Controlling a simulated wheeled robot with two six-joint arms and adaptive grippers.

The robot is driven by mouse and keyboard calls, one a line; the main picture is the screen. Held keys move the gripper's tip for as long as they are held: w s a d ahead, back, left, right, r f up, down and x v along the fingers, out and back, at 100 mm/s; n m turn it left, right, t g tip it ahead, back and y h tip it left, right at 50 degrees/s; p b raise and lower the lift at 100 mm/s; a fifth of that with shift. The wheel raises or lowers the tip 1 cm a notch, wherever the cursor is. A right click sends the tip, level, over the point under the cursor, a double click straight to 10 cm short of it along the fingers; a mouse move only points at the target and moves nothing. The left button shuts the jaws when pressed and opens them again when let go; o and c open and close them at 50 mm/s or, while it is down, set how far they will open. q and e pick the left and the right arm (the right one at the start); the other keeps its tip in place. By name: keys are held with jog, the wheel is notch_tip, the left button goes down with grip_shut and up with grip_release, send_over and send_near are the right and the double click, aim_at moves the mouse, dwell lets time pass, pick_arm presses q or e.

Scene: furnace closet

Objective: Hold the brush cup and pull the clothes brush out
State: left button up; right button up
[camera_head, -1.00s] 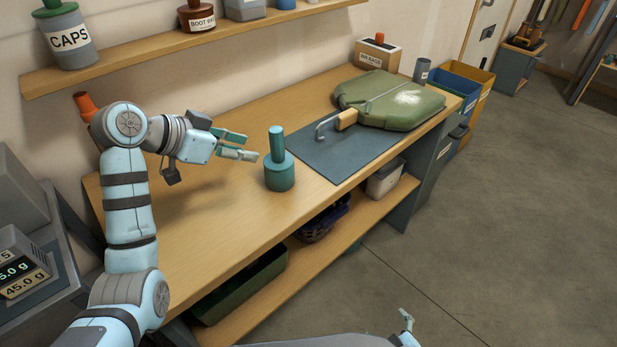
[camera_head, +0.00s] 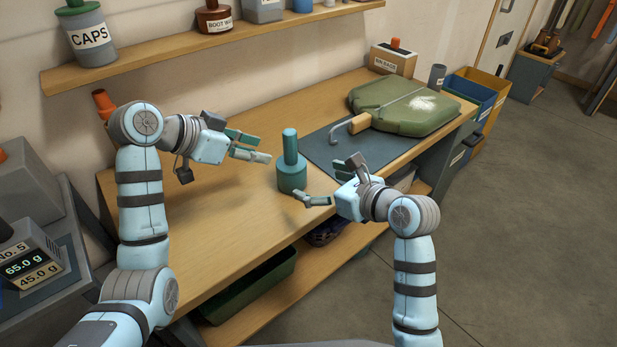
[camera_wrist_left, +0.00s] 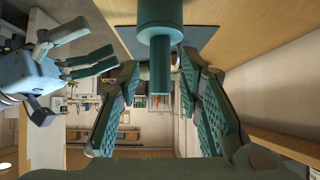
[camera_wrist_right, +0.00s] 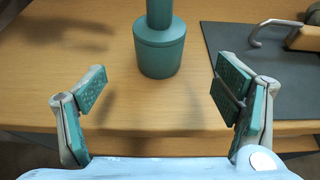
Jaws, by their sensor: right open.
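A teal brush cup (camera_head: 292,179) stands upright on the wooden bench. A narrower teal cylinder, apparently the clothes brush (camera_head: 290,146), stands in it and sticks up; its lower part is hidden in the cup. My left gripper (camera_head: 252,147) is open and empty, left of the brush and apart from it. In the left wrist view the brush (camera_wrist_left: 160,65) appears upside down between the spread fingers. My right gripper (camera_head: 325,184) is open just right of the cup, without visible contact. In the right wrist view the cup (camera_wrist_right: 160,50) lies beyond and between the open fingers.
A dark mat (camera_head: 385,146) lies right of the cup, bearing a metal hook with a wooden handle (camera_head: 362,122) and a green case (camera_head: 405,108). A shelf (camera_head: 215,45) with containers runs above the bench.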

jog(key=x, duration=1.3)
jog(key=shift+w+a+f, duration=0.15)
jog(key=shift+c, duration=0.5)
jog(key=c, duration=1.3)
jog(key=o, duration=0.8)
jog(key=c, duration=0.7)
jog(key=shift+c, duration=0.2)
